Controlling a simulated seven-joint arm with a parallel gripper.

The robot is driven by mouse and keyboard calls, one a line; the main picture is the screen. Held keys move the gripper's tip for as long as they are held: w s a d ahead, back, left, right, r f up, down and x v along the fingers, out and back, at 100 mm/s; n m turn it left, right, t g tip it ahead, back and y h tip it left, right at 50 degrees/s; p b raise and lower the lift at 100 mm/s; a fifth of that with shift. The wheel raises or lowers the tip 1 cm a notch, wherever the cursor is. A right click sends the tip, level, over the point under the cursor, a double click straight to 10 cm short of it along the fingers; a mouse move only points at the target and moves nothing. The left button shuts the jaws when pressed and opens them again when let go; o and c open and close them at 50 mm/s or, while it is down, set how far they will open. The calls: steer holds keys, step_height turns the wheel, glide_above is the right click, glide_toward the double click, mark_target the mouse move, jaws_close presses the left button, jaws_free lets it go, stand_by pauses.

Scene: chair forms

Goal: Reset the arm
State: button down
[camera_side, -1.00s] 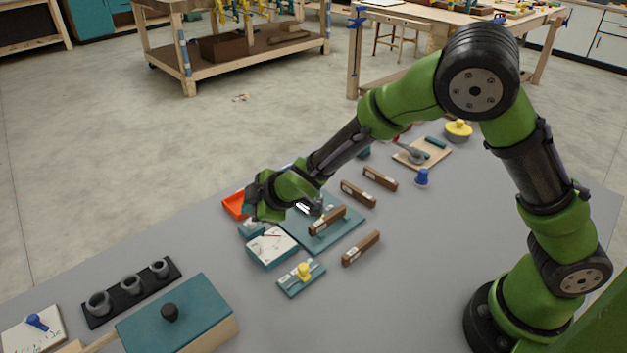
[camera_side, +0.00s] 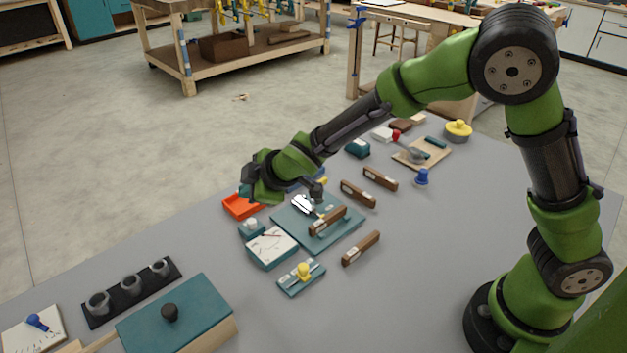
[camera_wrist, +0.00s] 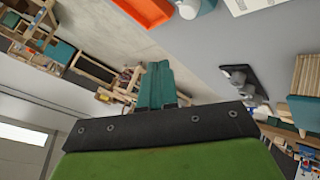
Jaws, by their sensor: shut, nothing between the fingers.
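My gripper (camera_side: 246,190) is in the air above the far-left part of the grey table, near the orange tray (camera_side: 240,207). In the wrist view its teal fingers (camera_wrist: 156,84) are together with nothing between them. In the side view the wrist hides most of the fingers. My arm reaches left from its base at the right of the table, elbow high. The gripper is apart from the table things, and the orange tray (camera_wrist: 148,10) also shows at the top of the wrist view.
Near the gripper are a teal board (camera_side: 290,230) with a brown block on it, a white-faced meter box (camera_side: 272,246) and a small teal slider piece (camera_side: 302,278). A teal-topped box (camera_side: 190,310) and a black rack (camera_side: 132,292) stand front left. The table's right middle is clear.

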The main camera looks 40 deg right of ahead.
steer(key=s+f+m, duration=0.1)
steer(key=s+d+f+m+g, duration=0.1)
steer(key=shift+s+h, duration=0.35)
steer(key=shift+h, duration=0.05)
steer(key=s+d+r+m, duration=0.6)
steer(key=s+d+r, duration=0.1)
steer(key=s, duration=0.5)
steer(key=s+d+r+m, duration=0.7)
steer(key=s+r, duration=0.2)
steer(key=s, duration=0.3)
steer(key=shift+s+d+g+y, duration=0.2)
steer(key=shift+s+g+y, duration=0.05)
steer(key=shift+g+y, duration=0.15)
